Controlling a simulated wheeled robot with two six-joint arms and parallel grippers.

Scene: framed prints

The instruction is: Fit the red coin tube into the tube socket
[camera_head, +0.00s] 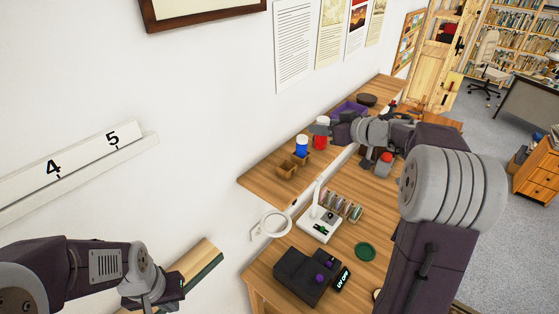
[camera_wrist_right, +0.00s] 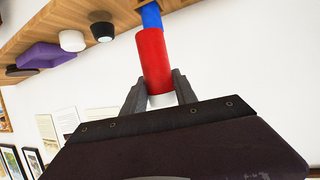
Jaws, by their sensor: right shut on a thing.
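The red coin tube (camera_head: 320,140) has a pale end and stands above the wall shelf, beside a blue tube (camera_head: 302,149) with a white top. My right gripper (camera_head: 326,122) is shut on the red tube near its pale end. In the right wrist view the red tube (camera_wrist_right: 153,62) sits between the fingertips (camera_wrist_right: 160,92), with the blue tube (camera_wrist_right: 151,16) beyond it. Small brown wooden holders (camera_head: 287,167) are on the shelf near the blue tube; I cannot tell which is the tube socket. My left gripper (camera_head: 174,290) is at the lower left, far from the tubes, its jaws unclear.
The wooden shelf (camera_head: 262,180) also bears a purple tray (camera_head: 346,110) and a dark round object (camera_head: 367,99). Below it, a desk (camera_head: 262,285) holds a white magnifier lamp (camera_head: 320,222), a black box (camera_head: 300,275) and a green disc (camera_head: 365,251).

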